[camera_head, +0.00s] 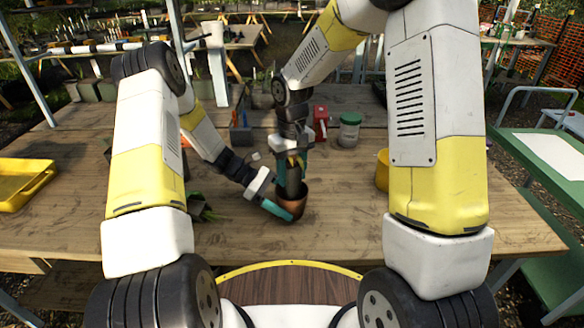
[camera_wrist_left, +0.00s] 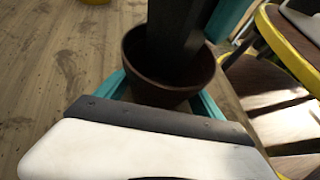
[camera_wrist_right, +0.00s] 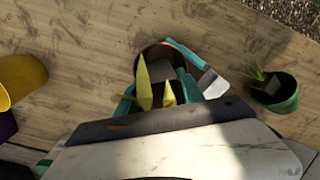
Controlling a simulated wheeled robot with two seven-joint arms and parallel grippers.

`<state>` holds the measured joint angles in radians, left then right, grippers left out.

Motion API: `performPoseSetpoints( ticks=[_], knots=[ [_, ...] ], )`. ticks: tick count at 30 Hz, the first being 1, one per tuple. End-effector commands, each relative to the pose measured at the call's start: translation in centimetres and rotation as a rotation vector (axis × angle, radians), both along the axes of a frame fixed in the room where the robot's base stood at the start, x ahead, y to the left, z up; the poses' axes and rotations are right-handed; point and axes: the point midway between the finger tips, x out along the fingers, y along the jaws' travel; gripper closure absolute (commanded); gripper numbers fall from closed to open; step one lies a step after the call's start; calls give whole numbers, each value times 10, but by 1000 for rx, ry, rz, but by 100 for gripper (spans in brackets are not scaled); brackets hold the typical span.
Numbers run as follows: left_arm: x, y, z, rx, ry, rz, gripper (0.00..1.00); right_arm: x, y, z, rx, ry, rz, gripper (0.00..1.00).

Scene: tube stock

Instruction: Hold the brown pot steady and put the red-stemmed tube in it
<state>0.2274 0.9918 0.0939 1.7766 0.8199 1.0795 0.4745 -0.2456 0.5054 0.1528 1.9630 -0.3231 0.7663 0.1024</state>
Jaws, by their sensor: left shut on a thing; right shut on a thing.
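The brown pot (camera_head: 297,208) stands on the wooden table in front of me; it also shows in the left wrist view (camera_wrist_left: 160,95). My left gripper (camera_head: 278,210) is shut on it, with teal fingers on either side of the pot. My right gripper (camera_head: 291,165) points down above the pot and is shut on a dark tube (camera_wrist_left: 180,35). In the left wrist view the tube's lower part is inside the pot's rim; its bottom is hidden. Yellow-green leaves (camera_wrist_right: 144,85) rise from the tube in the right wrist view. The stem's colour cannot be made out.
A green pot with a plant (camera_wrist_right: 282,92) stands near my left arm. A yellow pot (camera_head: 382,170) stands to the right. A red box (camera_head: 320,121) and a green-lidded jar (camera_head: 349,131) stand behind. A yellow tray (camera_head: 22,182) lies at far left. The front table strip is mostly clear.

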Motion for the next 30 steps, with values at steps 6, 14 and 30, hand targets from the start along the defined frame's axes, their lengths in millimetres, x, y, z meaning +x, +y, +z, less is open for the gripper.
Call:
performPoseSetpoints(
  ticks=[6,14,30],
  knots=[
    [0,0,0,0,0,0,45,0,0,-16,0,1,1,100],
    [0,0,0,0,0,0,45,0,0,-34,0,0,2,100],
    [0,0,0,0,0,0,45,0,0,-69,0,0,1,51]
  ],
)
